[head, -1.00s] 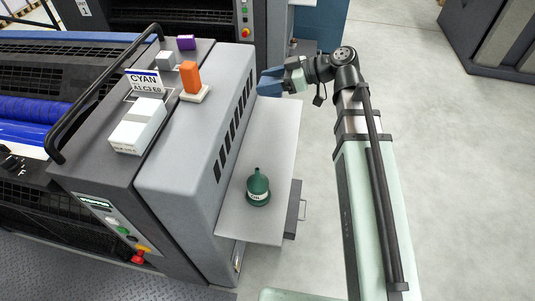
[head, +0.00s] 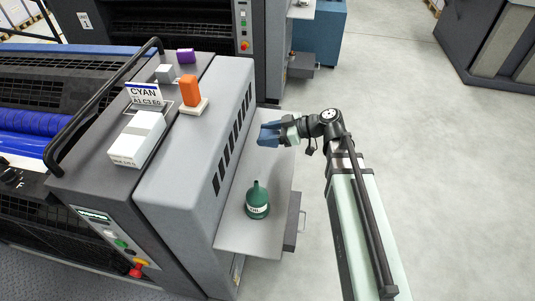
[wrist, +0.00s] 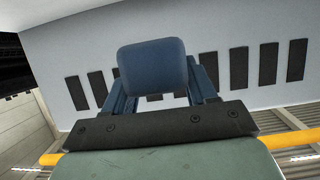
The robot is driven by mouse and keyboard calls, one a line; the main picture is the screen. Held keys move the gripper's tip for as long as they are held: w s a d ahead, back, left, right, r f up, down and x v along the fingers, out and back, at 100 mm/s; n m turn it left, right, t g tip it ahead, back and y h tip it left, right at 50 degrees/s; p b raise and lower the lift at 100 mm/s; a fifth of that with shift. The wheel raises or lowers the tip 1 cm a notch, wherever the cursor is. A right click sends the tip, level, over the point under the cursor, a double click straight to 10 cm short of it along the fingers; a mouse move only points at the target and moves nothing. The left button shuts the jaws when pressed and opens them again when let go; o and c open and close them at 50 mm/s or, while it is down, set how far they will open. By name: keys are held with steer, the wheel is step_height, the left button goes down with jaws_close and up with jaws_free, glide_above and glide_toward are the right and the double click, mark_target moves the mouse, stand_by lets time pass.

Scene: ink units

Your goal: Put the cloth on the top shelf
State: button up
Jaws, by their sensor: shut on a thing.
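My gripper (head: 266,134) is in the head view over the far part of a grey side shelf (head: 270,173), close to the vented side of the press. In the wrist view a dark blue rounded block (wrist: 152,68) sits between the two blue fingers and looks like the folded cloth. The gripper is shut on it. Its blue is close to that of the fingers, so its edges are hard to tell in the head view. I cannot tell how high it is above the shelf.
A green oil can (head: 257,201) stands on the near half of the shelf. The grey press (head: 190,165) rises on the left, with an orange block (head: 190,90), a white box (head: 137,140) and a CYAN sign (head: 144,95) on top. Open floor (head: 400,120) lies to the right.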

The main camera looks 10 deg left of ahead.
mark_target(268, 157)
steer(key=shift+f, duration=3.65)
steer(key=shift+f, duration=0.1)
steer(key=o, duration=1)
steer(key=shift+d+r, duration=0.25)
steer(key=shift+d, duration=0.05)
steer(key=v, duration=1.1)
steer(key=shift+d, duration=0.2)
